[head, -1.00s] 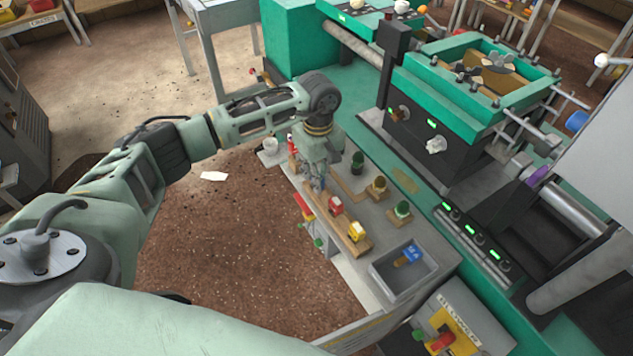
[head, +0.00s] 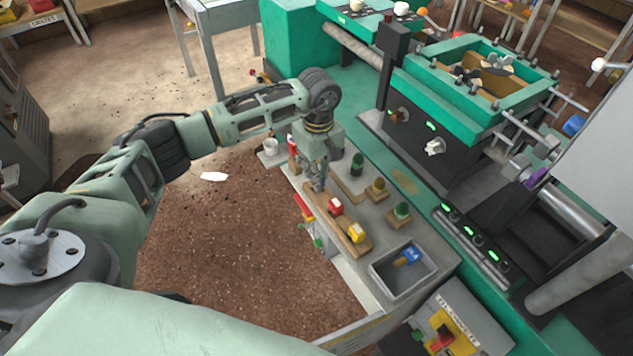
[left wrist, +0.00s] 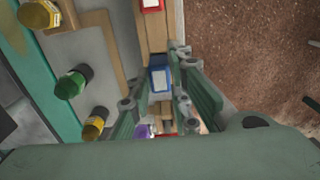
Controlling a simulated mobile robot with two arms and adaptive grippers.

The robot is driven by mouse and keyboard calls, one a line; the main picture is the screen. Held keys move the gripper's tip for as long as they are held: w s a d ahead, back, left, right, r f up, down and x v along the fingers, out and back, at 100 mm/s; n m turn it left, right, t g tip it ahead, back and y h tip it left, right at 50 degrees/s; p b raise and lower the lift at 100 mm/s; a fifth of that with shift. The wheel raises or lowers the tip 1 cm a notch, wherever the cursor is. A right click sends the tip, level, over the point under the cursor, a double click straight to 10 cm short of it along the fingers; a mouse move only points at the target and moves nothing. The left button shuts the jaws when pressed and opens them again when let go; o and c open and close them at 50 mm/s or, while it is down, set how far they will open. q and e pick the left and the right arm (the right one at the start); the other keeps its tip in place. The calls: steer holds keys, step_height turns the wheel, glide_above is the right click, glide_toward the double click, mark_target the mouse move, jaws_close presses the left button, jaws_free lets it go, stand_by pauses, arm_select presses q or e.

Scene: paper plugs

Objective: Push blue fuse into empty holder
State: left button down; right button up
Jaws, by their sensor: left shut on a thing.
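A blue fuse (left wrist: 160,78) stands between the fingers of my left gripper (left wrist: 160,62) in the left wrist view. The gripper is shut on it, over the wooden strip (left wrist: 155,35). In the head view my left gripper (head: 317,187) points down at the far part of the strip (head: 345,236), and its fingers hide the blue fuse. My right gripper is not in view.
A grey bin (head: 375,277) holds a blue-headed item. A white cup (head: 271,146) stands at the far end. The green machine lies to the right.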

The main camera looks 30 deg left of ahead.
arm_select(q)
steer(key=shift+r+p, duration=0.8)
steer(key=shift+r, duration=1)
